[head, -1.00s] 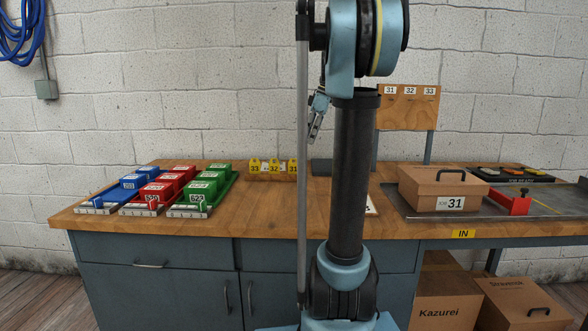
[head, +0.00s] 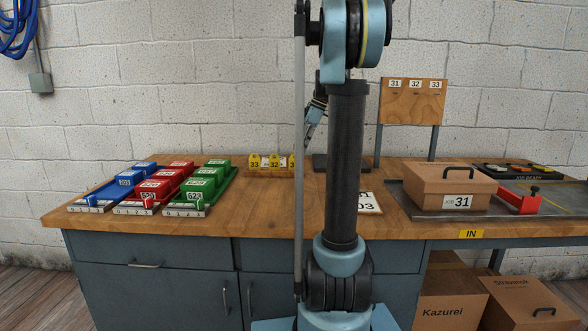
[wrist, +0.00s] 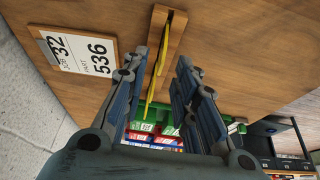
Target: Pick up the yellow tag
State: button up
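Several yellow tags, among them tag 33 (head: 254,161) and tag 32 (head: 274,161), stand in a wooden rack (head: 264,171) at the back of the bench. Another tag at the rack's right end is partly hidden by my arm. In the wrist view, yellow tags (wrist: 152,85) show nearly edge-on along the rack (wrist: 174,32), seen between my fingers. My gripper (wrist: 163,62) is open, with nothing held between its fingers. In the head view my gripper (head: 312,128) is above and right of the rack, partly behind my arm.
Blue, red and green trays (head: 230,178) with labelled boxes lie at the left. A card (wrist: 80,52) reading 32 and 536 lies beside the rack.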

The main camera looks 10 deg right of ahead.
aim_at(294, 164)
jog(key=shift+x, duration=3.6)
jog(key=shift+s, duration=0.1)
jog(key=shift+c, duration=0.6)
grip_shut()
